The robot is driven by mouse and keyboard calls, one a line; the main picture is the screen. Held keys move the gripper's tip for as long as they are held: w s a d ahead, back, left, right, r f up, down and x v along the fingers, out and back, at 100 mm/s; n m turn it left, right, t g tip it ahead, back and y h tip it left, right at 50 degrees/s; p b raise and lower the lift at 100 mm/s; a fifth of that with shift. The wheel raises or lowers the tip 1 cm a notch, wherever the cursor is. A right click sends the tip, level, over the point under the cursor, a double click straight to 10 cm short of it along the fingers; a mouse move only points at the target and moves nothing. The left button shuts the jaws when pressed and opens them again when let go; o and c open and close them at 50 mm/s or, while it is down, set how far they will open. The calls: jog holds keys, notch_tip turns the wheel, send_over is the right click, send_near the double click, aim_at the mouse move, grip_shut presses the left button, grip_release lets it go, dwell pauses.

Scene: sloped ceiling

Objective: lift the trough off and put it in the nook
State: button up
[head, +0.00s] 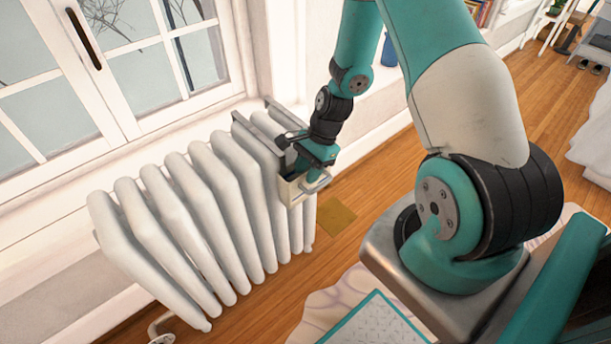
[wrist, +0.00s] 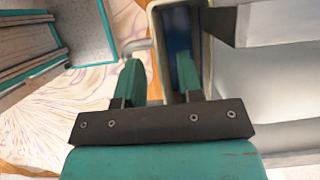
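In the wrist view the trough (wrist: 155,55) is open on top, with a dark blue inside. My gripper (head: 314,163) is at the trough's top edge. In the wrist view my gripper (wrist: 158,68) is open, with one finger outside the front wall and the other over the blue inside. A gap shows between the outer finger and the wall. I cannot make out a nook for certain.
A window (head: 110,70) and its sill are behind the radiator. A yellow-brown square (head: 338,217) lies on the wooden floor beside the radiator. A patterned rug (head: 325,305) is in front. A blue vase (head: 389,50) stands further along the sill. Open floor lies toward the upper right.

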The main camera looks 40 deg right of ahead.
jog(key=shift+a+f, duration=0.3)
jog(key=shift+f, duration=0.35)
grip_shut()
jog(key=shift+r, duration=0.1)
jog(key=shift+r+p, duration=2.55)
jog(key=shift+r, duration=0.15)
